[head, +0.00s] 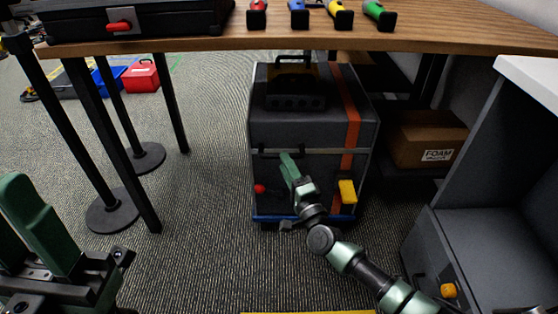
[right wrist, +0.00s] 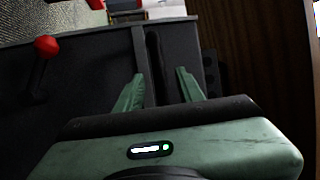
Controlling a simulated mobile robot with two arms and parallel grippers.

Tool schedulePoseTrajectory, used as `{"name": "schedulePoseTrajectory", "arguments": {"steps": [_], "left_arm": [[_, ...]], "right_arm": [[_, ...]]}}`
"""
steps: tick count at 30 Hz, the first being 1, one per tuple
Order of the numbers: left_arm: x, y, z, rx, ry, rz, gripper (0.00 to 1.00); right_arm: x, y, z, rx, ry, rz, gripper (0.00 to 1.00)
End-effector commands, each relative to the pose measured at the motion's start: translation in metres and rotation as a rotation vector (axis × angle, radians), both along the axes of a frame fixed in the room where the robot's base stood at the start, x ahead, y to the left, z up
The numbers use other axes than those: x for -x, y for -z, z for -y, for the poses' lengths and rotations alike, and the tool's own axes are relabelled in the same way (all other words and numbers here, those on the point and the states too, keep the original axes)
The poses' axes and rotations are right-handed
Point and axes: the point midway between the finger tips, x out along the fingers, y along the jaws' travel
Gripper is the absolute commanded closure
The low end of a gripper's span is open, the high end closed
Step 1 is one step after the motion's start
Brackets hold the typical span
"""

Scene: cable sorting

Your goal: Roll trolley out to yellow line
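The trolley (head: 270,125) is a dark grey box with an orange stripe and a blue base edge, standing under the table. A red knob (head: 259,188) and a yellow block (head: 347,191) are on the front. My right gripper (head: 288,160) is at the handle. In the right wrist view its two green fingers (right wrist: 160,88) are apart, with the dark bar (right wrist: 153,60) between them; contact is not clear. The yellow line (head: 305,312) shows at the bottom edge. My left gripper (head: 45,230) is partly in view at lower left.
The wooden table (head: 200,44) spans above the trolley, with black legs (head: 110,150) at left. A cardboard box (head: 425,140) sits right of the trolley. A grey cabinet (head: 490,240) stands at lower right. The carpet (head: 210,250) before the trolley is clear apart from my arm.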

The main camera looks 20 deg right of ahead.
Motion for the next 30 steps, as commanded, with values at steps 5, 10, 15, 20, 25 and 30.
{"name": "schedulePoseTrajectory", "arguments": {"steps": [5,10,15,20,25,30], "left_arm": [[-0.001,-0.001,0.001,-0.002,-0.002,0.027,0.62],[-0.001,-0.005,0.001,-0.004,-0.002,0.041,0.62],[-0.001,-0.006,0.002,-0.005,-0.003,0.043,0.62],[-0.001,-0.006,0.002,-0.005,-0.002,0.042,0.62],[-0.001,-0.006,0.002,-0.004,-0.002,0.041,0.62],[-0.001,-0.006,0.002,-0.004,-0.002,0.041,0.62]], "right_arm": [[-0.027,-0.003,-0.003,0.0,0.0,0.0,0.62],[-0.041,-0.006,-0.005,0.002,-0.001,-0.001,0.62],[-0.043,-0.006,-0.005,0.002,0.0,-0.003,0.62],[-0.042,-0.006,-0.005,0.002,0.0,-0.003,0.73],[-0.042,-0.006,-0.005,0.002,0.0,-0.003,1.0],[-0.042,-0.006,-0.005,0.002,0.0,-0.003,1.0]]}}
